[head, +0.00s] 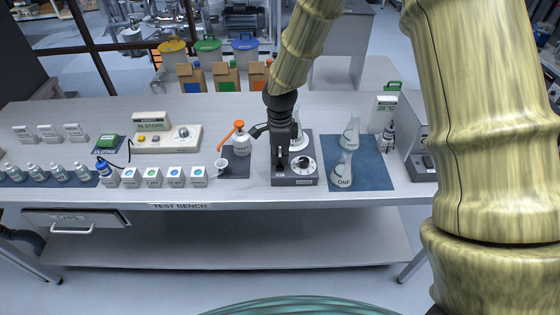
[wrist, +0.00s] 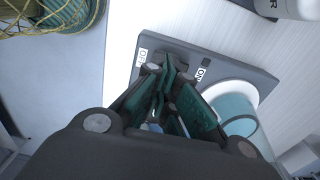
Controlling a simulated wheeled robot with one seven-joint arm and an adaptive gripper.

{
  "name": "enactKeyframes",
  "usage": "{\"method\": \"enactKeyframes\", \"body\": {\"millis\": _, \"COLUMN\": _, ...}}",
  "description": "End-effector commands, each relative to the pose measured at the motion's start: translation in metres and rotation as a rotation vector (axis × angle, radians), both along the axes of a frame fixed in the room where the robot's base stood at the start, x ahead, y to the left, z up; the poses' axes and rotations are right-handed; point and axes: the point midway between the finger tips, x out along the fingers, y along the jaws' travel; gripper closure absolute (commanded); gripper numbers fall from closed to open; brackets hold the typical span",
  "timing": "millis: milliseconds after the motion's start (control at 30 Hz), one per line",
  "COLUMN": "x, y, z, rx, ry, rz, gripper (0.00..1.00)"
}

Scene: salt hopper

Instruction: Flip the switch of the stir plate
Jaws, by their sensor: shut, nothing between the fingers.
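Flasks (head: 343,170) stand on a blue mat (head: 372,172) right of the plate. Several white boxes (head: 153,176) line the front left. Free floor lies in front of the bench (head: 330,197).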

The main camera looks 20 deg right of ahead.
Motion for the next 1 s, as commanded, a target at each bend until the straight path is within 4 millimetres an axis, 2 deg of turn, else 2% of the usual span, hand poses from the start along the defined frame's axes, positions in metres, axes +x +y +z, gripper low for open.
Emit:
{"method": "enactKeyframes", "body": {"millis": 700, "x": 0.0, "y": 0.0, "z": 0.046, "rx": -0.001, "ry": -0.001, "rz": 0.0, "gripper": 1.0}}
{"method": "enactKeyframes", "body": {"millis": 1000, "x": 0.0, "y": 0.0, "z": 0.051, "rx": 0.0, "ry": 0.0, "rz": 0.0, "gripper": 1.0}}
